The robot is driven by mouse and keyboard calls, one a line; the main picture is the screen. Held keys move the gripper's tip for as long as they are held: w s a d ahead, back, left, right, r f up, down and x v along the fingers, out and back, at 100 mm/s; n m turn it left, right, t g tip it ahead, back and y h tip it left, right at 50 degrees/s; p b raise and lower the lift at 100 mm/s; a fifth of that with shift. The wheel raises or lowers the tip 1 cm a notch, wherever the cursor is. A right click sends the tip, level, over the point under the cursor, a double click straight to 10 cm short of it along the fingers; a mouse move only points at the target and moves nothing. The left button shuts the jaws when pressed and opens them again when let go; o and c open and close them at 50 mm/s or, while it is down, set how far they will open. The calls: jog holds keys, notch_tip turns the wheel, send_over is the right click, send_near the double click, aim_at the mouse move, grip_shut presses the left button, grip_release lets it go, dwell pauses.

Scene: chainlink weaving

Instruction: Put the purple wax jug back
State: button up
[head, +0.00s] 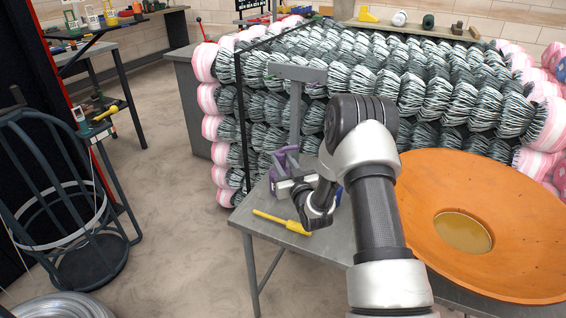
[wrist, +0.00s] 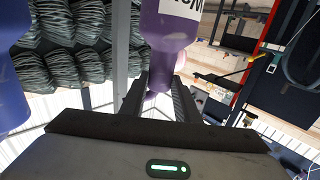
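The purple wax jug (wrist: 170,28), with a white label of dark letters, fills the top middle of the wrist view. Its narrower purple part reaches down between the two fingers of my gripper (wrist: 158,92). The fingers stand on either side of it; whether they press on it I cannot tell. In the head view purple shapes (head: 281,160) show at my gripper (head: 285,184), above the left end of the grey table (head: 330,247). My arm hides part of this spot. A second blue-violet shape (wrist: 10,85) shows at the left edge of the wrist view.
A yellow-handled tool (head: 282,221) lies near the table's front left edge. A wide orange bowl (head: 520,265) takes up the table's right side. A grey post with a crossbar (head: 296,105) rises behind my gripper.

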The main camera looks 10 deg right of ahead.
jog(key=o, duration=0.4)
jog(key=shift+o, duration=0.2)
